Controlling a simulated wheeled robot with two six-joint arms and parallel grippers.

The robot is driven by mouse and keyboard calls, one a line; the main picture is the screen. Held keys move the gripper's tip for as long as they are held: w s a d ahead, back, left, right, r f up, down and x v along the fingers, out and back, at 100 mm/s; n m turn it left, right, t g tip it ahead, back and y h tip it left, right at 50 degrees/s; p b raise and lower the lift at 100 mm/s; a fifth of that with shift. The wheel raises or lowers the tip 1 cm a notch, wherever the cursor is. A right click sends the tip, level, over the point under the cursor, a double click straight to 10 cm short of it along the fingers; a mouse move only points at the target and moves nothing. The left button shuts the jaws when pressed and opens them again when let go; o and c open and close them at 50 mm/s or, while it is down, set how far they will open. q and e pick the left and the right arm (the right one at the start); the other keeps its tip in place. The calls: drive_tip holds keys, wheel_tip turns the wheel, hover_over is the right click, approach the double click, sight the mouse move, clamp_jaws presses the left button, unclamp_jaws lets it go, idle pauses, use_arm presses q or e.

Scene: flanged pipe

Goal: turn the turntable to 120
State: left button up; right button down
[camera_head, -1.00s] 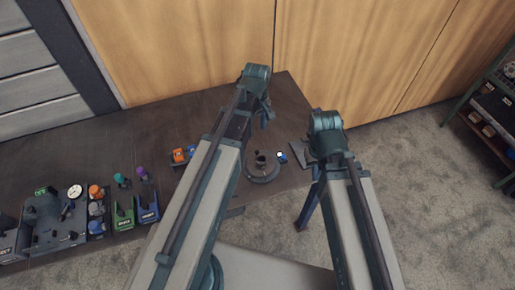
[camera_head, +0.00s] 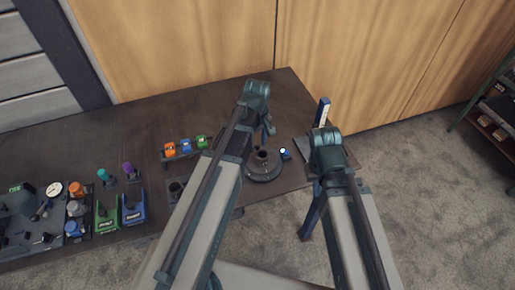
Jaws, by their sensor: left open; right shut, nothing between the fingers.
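The turntable (camera_head: 264,174) is a dark round disc near the right end of the dark bench, with a short upright flanged pipe (camera_head: 262,156) at its middle. A small blue-and-white device (camera_head: 285,154) sits just right of it. No angle reading is legible. My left gripper (camera_head: 268,130) is open and hangs just above and behind the turntable; its fingertips are small and partly hidden, and I cannot tell whether they touch the pipe. My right arm ends right of the turntable over the bench's right end; its gripper fingers are hidden behind its wrist.
A grey plate (camera_head: 301,149) lies by the right end, with an upright blue-and-white object (camera_head: 322,112) behind my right wrist. A rack with orange and green blocks (camera_head: 185,147) stands left of my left arm. Green (camera_head: 107,218) and blue (camera_head: 132,208) holders and a gauge (camera_head: 54,189) stand further left.

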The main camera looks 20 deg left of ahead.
use_arm(q)
drive_tip(key=shift+f, duration=0.15)
clamp_jaws()
